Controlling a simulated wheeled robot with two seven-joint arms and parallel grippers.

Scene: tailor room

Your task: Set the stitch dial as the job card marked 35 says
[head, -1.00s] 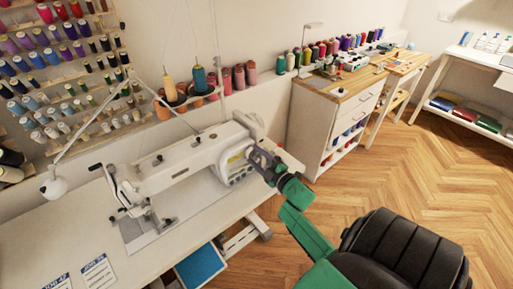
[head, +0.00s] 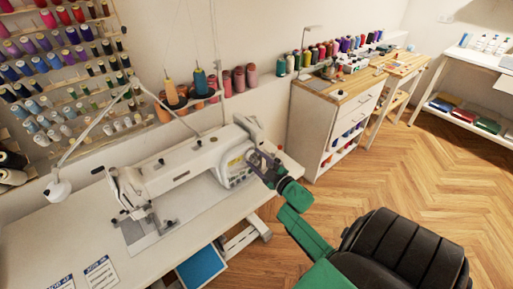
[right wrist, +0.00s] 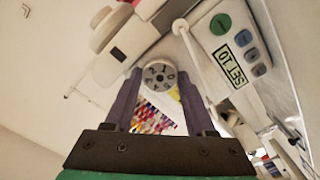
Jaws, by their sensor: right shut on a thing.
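The white sewing machine (head: 180,180) stands on the table by the wall. The round stitch dial (right wrist: 160,74), with dark marks on its face, shows between my fingers in the right wrist view. My right gripper (head: 258,160) is at the machine's right end, and its two fingers (right wrist: 160,88) are shut on the dial's sides. My left gripper is out of view.
A green button (right wrist: 220,23) and several grey buttons sit by the display. A black chair (head: 405,250) stands at the front right. Thread cones (head: 200,82) stand behind the machine. A wooden-topped cabinet (head: 330,110) is to the right. The wooden floor between is clear.

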